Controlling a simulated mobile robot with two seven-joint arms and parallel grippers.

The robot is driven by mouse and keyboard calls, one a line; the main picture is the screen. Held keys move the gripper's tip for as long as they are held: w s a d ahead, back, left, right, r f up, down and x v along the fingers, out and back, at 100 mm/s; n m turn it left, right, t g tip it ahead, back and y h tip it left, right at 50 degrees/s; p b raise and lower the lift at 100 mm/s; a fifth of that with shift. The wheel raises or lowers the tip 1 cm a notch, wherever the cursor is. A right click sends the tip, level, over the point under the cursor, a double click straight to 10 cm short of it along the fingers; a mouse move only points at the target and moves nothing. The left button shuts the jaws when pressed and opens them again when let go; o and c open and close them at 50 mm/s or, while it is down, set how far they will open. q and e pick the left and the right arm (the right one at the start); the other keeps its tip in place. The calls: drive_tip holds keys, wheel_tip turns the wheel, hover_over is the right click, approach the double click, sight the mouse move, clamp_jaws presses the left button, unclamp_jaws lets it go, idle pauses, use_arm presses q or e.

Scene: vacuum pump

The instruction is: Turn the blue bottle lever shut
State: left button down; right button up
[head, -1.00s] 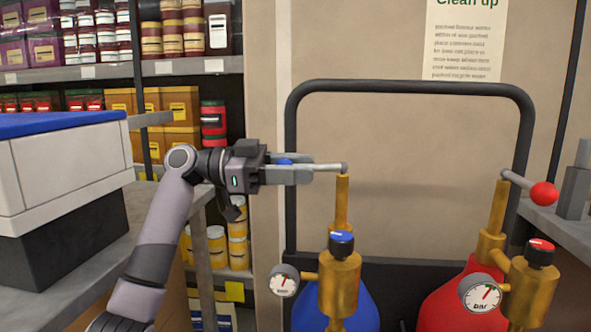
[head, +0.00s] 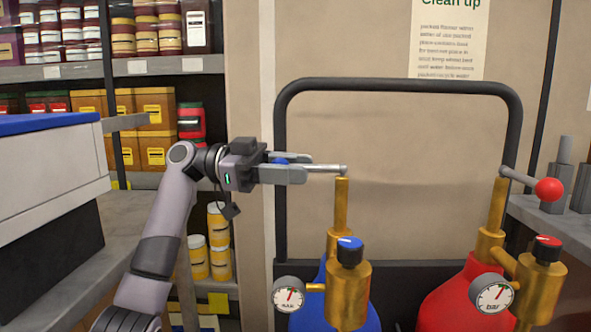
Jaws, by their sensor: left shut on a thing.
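The blue bottle (head: 308,313) stands at bottom centre with a brass valve and a thin brass stem (head: 341,205) above it. Its grey lever (head: 325,167) points left from the top of the stem, roughly level. My left gripper (head: 293,170) comes in from the left and is shut on the lever's blue ball end (head: 280,161), which is mostly hidden between the fingers. My right gripper is not in view.
The red bottle (head: 455,300) stands to the right, its lever with a red ball (head: 548,189) pointing right. A black trolley frame (head: 400,86) rises behind both bottles. A blue-lidded white box (head: 50,165) and stocked shelves (head: 150,66) are at left.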

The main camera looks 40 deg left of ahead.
use_arm(q)
drive_tip(key=shift+g, duration=0.3)
idle(0.4)
drive_tip(key=c, duration=0.8)
unclamp_jaws()
drive_tip(key=shift+w, duration=0.1)
drive_tip(key=shift+o, duration=0.2)
wheel_tip(320, 180, up, 20)
drive_tip(key=p, duration=0.4)
drive_tip(key=shift+p, duration=0.3)
